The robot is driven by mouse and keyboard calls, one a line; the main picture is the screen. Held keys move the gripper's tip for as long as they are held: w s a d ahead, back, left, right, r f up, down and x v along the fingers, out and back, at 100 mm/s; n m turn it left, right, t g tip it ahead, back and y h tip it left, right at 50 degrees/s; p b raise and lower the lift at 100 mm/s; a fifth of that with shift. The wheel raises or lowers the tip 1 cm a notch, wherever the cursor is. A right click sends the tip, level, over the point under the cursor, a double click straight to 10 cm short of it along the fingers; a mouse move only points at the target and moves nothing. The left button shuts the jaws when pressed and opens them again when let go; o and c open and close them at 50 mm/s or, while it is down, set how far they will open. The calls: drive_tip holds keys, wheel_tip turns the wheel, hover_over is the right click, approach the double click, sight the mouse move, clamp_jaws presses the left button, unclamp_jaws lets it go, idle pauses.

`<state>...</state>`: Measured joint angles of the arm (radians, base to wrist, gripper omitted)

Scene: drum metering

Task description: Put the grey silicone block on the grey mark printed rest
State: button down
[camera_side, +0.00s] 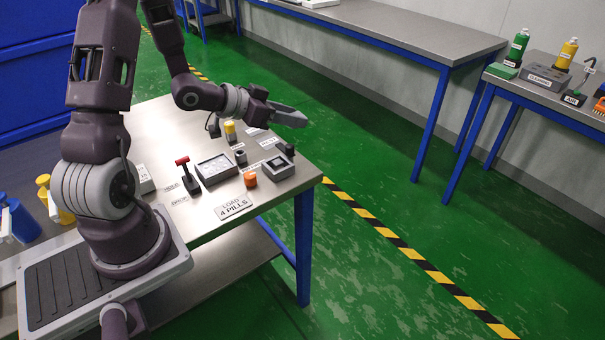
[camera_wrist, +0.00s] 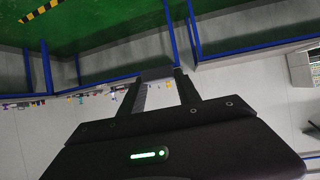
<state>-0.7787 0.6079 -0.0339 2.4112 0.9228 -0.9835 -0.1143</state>
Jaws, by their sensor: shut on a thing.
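My gripper (camera_side: 288,115) is held out in the air above the far right part of the bench in the side view, apart from everything on it. Its two fingers also show in the wrist view (camera_wrist: 161,92), with a gap between them. The grey silicone block is at my jaws, but it is hard to tell from the grey fingers in the side view. I see no loose grey block on the bench. I cannot pick out the grey mark printed rest for sure; a grey fixture with a dark square top (camera_side: 278,167) stands near the bench's right edge.
On the bench are a framed tray (camera_side: 216,168), a red-topped lever (camera_side: 187,174), an orange piece (camera_side: 250,180), a yellow-capped piece (camera_side: 230,130), a small dark post (camera_side: 240,157) and a label plate (camera_side: 233,206). The floor beyond the right edge is clear.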

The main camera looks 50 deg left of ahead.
drive_tip(key=d+r+m+h, duration=0.2)
drive_tip(key=d+r, duration=0.5)
drive_tip(key=d, duration=0.4)
drive_tip(key=a+f, duration=0.2)
drive_tip(key=a, duration=0.1)
drive_tip(key=a+f+n+y, duration=0.1)
drive_tip(key=a+f, duration=0.1)
drive_tip(key=a, duration=0.1)
drive_tip(key=a+f+y, duration=0.1)
drive_tip(key=a+f, duration=0.1)
drive_tip(key=a, duration=0.1)
drive_tip(key=shift+w+a+f+n, duration=0.1)
drive_tip(key=shift+a+f+n, duration=0.05)
drive_tip(key=shift+a+n, duration=0.25)
drive_tip(key=s+a+f+n+y, duration=0.1)
drive_tip(key=s+a+f, duration=0.1)
drive_tip(key=a+f, duration=0.3)
drive_tip(key=shift+s+a+y, duration=0.2)
drive_tip(key=shift+a+y, duration=0.1)
drive_tip(key=shift+a, duration=0.65)
wheel_tip(320, 180, down, 10)
drive_tip(key=shift+r, duration=0.1)
drive_tip(key=shift+f, duration=0.25)
drive_tip(key=c, duration=0.9)
unclamp_jaws()
drive_tip(key=shift+o, duration=0.2)
